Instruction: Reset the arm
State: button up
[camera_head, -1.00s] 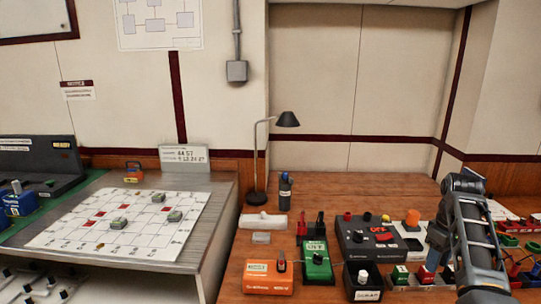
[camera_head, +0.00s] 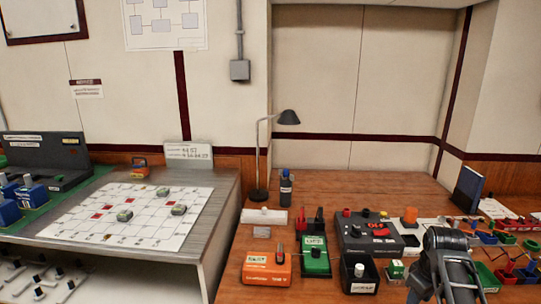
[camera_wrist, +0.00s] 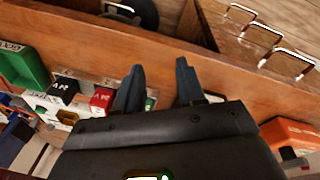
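My arm (camera_head: 447,268) shows at the lower right of the head view, low in front of the bench; its end is out of that frame. In the wrist view my gripper (camera_wrist: 160,74) has its two dark fingers apart with nothing between them. It is open and points across the bench's brown front edge (camera_wrist: 165,42). Small breaker blocks, one black (camera_wrist: 64,90) and one red (camera_wrist: 102,100), lie left of the fingers. The fingers hide part of the bench and do not visibly hold anything.
A grey table with a gridded board (camera_head: 70,225) is on the left. The bench's back is fairly clear.

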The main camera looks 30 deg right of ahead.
jog(key=s+a+f+t+h, duration=0.1)
jog(key=s+a+f+t, duration=0.1)
jog(key=a+f, duration=0.35)
jog(key=s+a+f+t+h, duration=0.1)
jog(key=s+a+f, duration=0.2)
jog(key=a, duration=0.5)
jog(key=s+a+r+n+t, duration=0.1)
jog(key=s+a+t, duration=0.2)
jog(key=s+a, duration=0.55)
jog(key=s+a+r+t+y, duration=0.1)
jog(key=s+a+r+t, duration=0.1)
jog(key=s+a+r, duration=0.3)
jog(key=s+a+r+t+y, duration=0.1)
jog(key=s+a+r+t, duration=0.2)
jog(key=r, duration=0.8)
jog(key=s+a+r+t+y, duration=0.1)
jog(key=s+a+r+t, duration=0.1)
jog(key=s+a+r, duration=0.4)
jog(key=shift+s+a+r+t+y, duration=0.35)
jog(key=shift+s+r, duration=0.25)
jog(key=shift+r, duration=0.35)
